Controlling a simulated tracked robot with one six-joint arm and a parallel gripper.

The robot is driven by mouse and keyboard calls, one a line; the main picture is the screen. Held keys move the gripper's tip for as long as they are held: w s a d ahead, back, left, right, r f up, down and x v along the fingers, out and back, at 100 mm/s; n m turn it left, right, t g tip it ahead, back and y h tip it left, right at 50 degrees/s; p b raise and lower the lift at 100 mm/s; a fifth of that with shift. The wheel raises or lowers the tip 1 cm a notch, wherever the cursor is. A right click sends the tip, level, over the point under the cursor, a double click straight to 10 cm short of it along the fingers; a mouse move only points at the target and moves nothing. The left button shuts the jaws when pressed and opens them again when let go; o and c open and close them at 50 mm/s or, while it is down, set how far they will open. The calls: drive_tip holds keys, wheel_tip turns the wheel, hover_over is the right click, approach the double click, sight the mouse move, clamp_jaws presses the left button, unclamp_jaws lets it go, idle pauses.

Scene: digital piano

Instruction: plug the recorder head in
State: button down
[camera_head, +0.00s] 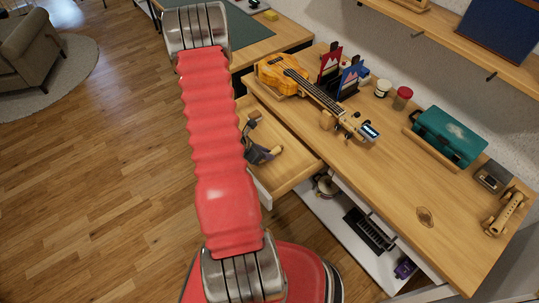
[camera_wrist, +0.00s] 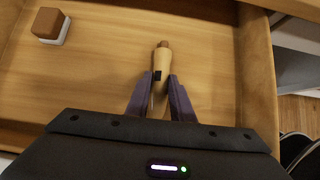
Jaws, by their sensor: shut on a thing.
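My gripper (camera_wrist: 163,86) has its dark fingers shut on a pale wooden, rounded piece with a brown tip and a small black mark, which looks like the recorder head (camera_wrist: 160,62). The piece is inside the open drawer (camera_wrist: 105,75); whether it touches the drawer floor I cannot tell. In the head view my gripper (camera_head: 262,153) is low in the drawer, and the piece is not clear there.
A brown and white block (camera_wrist: 50,25) lies in the drawer's far left. On the desk (camera_head: 400,175) are a ukulele (camera_head: 285,75), red and blue cards (camera_head: 350,77), small jars (camera_head: 402,98), and a teal case (camera_head: 449,135). The desk's front middle is mostly clear.

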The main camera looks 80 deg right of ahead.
drive_tip(key=shift+r, duration=0.15)
drive_tip(key=shift+r, duration=2.9)
drive_tip(key=w+a+r+n+t, duration=0.3)
drive_tip(key=w+a+n, duration=0.15)
drive_tip(key=w, duration=0.65)
drive_tip(key=w+a+r+n+t+h, duration=0.1)
drive_tip(key=w+a+r+n+t, duration=0.25)
drive_tip(key=w, duration=0.75)
drive_tip(key=w+a+r+n+t, duration=0.2)
drive_tip(key=w+a+n, duration=0.35)
drive_tip(key=w, duration=0.55)
drive_tip(key=w+a+r+n+t+y, duration=0.1)
drive_tip(key=w+a+r+n+t, duration=0.15)
drive_tip(key=w+a, duration=0.5)
drive_tip(key=w+a+r+n+t+y, duration=0.1)
drive_tip(key=w+a+r+n+y, duration=0.2)
drive_tip(key=a, duration=0.7)
drive_tip(key=w+a+r+n+y, duration=0.1)
drive_tip(key=w+a+r+n, duration=0.1)
drive_tip(key=a, duration=0.7)
drive_tip(key=w+a+r+n+y, duration=0.1)
drive_tip(key=w+a+r+n, duration=0.1)
drive_tip(key=a+n, duration=0.3)
drive_tip(key=shift+a+r+t+y, duration=0.35)
drive_tip(key=shift+a+t+y, duration=0.05)
drive_tip(key=shift+a, duration=1.8)
